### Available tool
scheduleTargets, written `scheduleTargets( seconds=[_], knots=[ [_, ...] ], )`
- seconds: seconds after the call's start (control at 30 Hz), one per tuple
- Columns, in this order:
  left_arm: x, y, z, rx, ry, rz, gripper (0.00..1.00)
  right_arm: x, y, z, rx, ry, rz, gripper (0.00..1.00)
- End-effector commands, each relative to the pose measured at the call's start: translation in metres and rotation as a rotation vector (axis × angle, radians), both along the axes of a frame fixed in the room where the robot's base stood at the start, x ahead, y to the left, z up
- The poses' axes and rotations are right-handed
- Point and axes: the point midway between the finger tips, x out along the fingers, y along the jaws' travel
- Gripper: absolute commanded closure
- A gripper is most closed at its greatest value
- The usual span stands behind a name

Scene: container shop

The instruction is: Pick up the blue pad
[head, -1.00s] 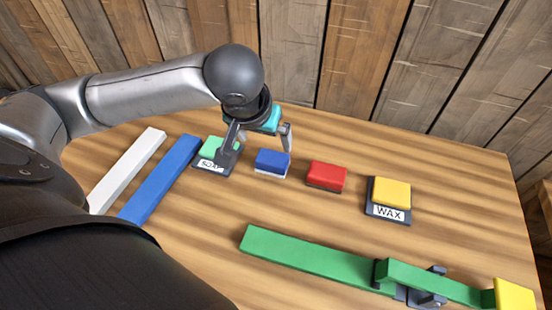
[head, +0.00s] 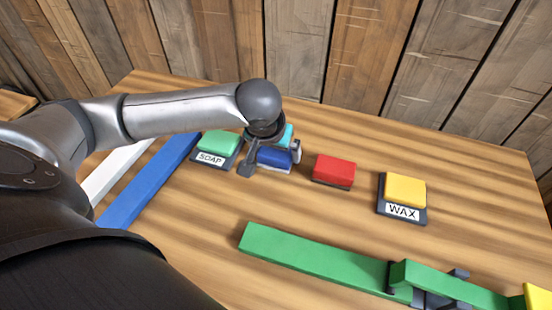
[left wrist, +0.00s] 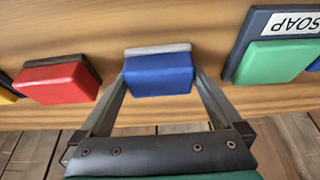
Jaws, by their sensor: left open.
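The blue pad (head: 274,157) has a pale underside and lies on the wooden table, between the green soap pad and the red pad. My left gripper (head: 271,162) is over it in the head view, pointing down, with a finger on each side. In the left wrist view the blue pad (left wrist: 158,76) sits between the two open fingers, which flank its sides. Whether the fingers touch it I cannot tell. My right gripper does not show.
A green pad (head: 218,142) on a SOAP holder is left, a red pad (head: 333,168) right, a yellow pad (head: 405,189) on a WAX holder farther right. A blue bar (head: 150,180) and a white bar (head: 116,170) lie left, a green bar (head: 310,258) in front. The plank wall (head: 300,50) rises behind.

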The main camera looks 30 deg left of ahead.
Motion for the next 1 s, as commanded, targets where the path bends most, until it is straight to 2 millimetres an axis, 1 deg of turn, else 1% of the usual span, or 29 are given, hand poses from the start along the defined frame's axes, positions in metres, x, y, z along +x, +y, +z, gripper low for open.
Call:
scheduleTargets(
  seconds=[0.03, 0.17, 0.2, 0.43, 0.73, 0.77, 1.0],
  knots=[
    [0.0, 0.0, 0.0, 0.0, -0.001, 0.0, 0.0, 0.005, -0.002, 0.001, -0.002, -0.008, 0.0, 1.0],
    [0.0, 0.0, 0.001, 0.0, -0.001, 0.0, 0.0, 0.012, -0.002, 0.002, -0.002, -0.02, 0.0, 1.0],
    [0.0, 0.0, 0.001, 0.0, -0.001, 0.0, 0.02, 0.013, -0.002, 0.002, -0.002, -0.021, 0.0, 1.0],
    [0.0, 0.0, 0.001, 0.0, -0.001, 0.001, 0.28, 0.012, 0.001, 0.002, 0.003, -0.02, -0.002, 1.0],
    [0.0, 0.0, 0.001, 0.0, -0.001, 0.001, 0.62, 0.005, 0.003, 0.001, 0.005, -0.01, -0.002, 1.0],
    [0.0, 0.0, 0.001, 0.0, -0.001, 0.001, 0.64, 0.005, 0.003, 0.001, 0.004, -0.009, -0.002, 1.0],
    [0.0, 0.0, 0.003, 0.0, -0.002, 0.001, 0.64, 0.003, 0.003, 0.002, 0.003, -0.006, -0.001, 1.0]
  ],
)
